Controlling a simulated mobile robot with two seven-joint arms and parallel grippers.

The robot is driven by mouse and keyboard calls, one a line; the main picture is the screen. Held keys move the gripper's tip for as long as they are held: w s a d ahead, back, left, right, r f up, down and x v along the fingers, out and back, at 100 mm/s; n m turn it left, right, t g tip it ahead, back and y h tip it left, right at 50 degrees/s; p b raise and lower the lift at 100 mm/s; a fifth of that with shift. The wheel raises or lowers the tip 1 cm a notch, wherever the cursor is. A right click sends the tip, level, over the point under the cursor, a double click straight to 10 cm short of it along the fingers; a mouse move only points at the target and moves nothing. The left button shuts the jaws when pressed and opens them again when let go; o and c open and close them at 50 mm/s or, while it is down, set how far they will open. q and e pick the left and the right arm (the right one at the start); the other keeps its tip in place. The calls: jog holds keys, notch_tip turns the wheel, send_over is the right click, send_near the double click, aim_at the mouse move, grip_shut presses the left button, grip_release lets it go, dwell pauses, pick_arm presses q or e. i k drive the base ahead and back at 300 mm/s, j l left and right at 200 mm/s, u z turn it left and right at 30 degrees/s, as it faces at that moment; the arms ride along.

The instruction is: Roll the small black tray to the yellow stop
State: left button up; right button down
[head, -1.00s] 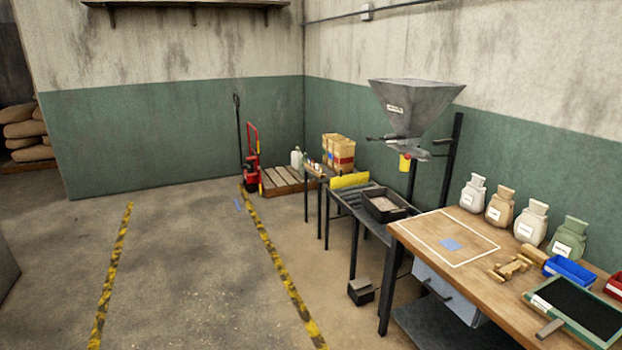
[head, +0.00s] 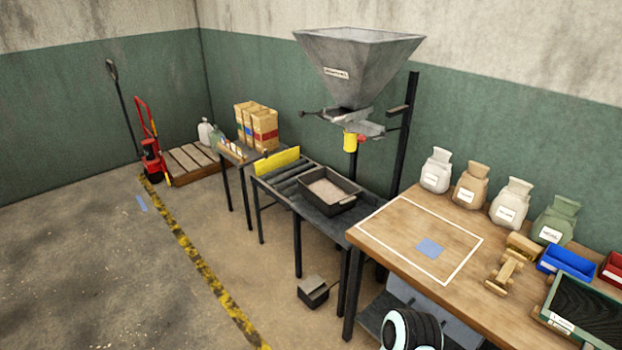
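The small black tray (head: 329,209) sits on the near right end of a dark roller conveyor (head: 287,190), under the hopper, with pale grain-like material in it. The yellow stop (head: 277,161) is an upright plate across the conveyor's far left end. Several bare rollers lie between the tray and the stop, so the two are apart. Neither of my grippers shows. A white and black part, probably of my arm, shows at the bottom edge in front of the workbench, with no fingers visible.
A grey hopper (head: 357,65) with a yellow piece under its outlet stands over the tray. A wooden workbench (head: 390,215) adjoins the conveyor's right, holding sacks and bins. A black pedal box (head: 313,293) is on the floor. Open floor (head: 85,260) lies left of the striped line.

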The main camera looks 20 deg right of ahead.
aim_at(329, 192)
jog(key=i+z, duration=0.1)
jog(key=i, duration=0.45)
jog(key=i+j+z, duration=0.15)
jog(key=i, duration=0.35)
jog(key=i+j+z, duration=0.1)
jog(key=i, duration=0.45)
